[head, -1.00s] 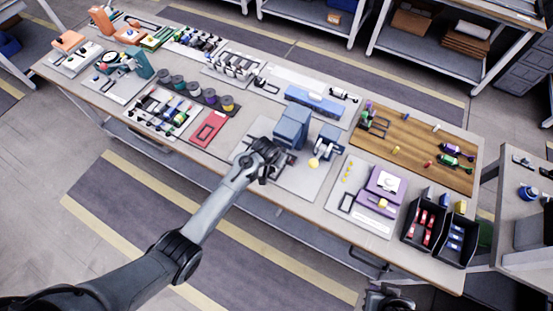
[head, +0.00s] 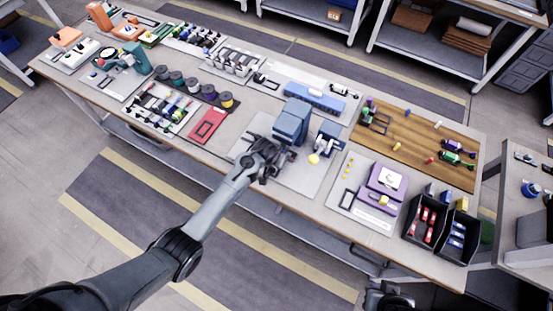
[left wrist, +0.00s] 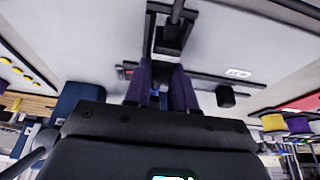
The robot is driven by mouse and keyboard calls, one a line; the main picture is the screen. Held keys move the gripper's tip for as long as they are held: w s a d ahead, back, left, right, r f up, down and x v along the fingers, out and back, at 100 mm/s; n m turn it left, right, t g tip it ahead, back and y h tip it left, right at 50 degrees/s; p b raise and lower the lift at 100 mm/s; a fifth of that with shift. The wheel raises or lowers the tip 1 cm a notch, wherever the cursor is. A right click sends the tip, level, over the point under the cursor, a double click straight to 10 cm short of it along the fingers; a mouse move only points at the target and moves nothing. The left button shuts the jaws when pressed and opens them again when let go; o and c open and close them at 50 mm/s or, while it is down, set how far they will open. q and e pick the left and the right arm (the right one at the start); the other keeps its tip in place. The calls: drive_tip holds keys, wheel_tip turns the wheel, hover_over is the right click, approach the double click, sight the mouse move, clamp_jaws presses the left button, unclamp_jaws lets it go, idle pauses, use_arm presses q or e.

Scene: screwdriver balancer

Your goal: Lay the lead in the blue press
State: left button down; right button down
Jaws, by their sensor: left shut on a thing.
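The blue press (head: 292,122) stands on a pale mat near the middle of the bench's front side. A smaller blue device (head: 328,139) with a yellow knob stands to its right. My left gripper (head: 280,161) is just in front of the tall blue block, low over the mat. In the left wrist view its purple fingers (left wrist: 161,78) are close together. A thin dark bar crosses behind the fingertips and seems to be the lead (left wrist: 205,75), but its ends are hard to make out. My right gripper (head: 388,301) shows only partly at the bottom edge.
A red tray (head: 208,125) lies left of the mat. A purple device (head: 384,189) and black bins (head: 428,221) of red and blue parts stand to the right. A wooden board (head: 420,145) with small parts lies behind. The mat's right front is clear.

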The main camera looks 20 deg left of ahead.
use_arm(q)
drive_tip(key=shift+f, duration=0.6)
idle(0.5)
drive_tip(key=c, duration=0.9)
unclamp_jaws()
drive_tip(key=shift+o, duration=0.2)
drive_tip(key=shift+s+r, duration=0.15)
drive_tip(key=shift+r, duration=0.45)
drive_tip(key=p+v, duration=0.1)
drive_tip(key=v, duration=0.8)
drive_tip(key=shift+r+p, duration=0.25)
drive_tip(key=shift+p, duration=0.05)
drive_tip(key=shift+s, duration=0.15)
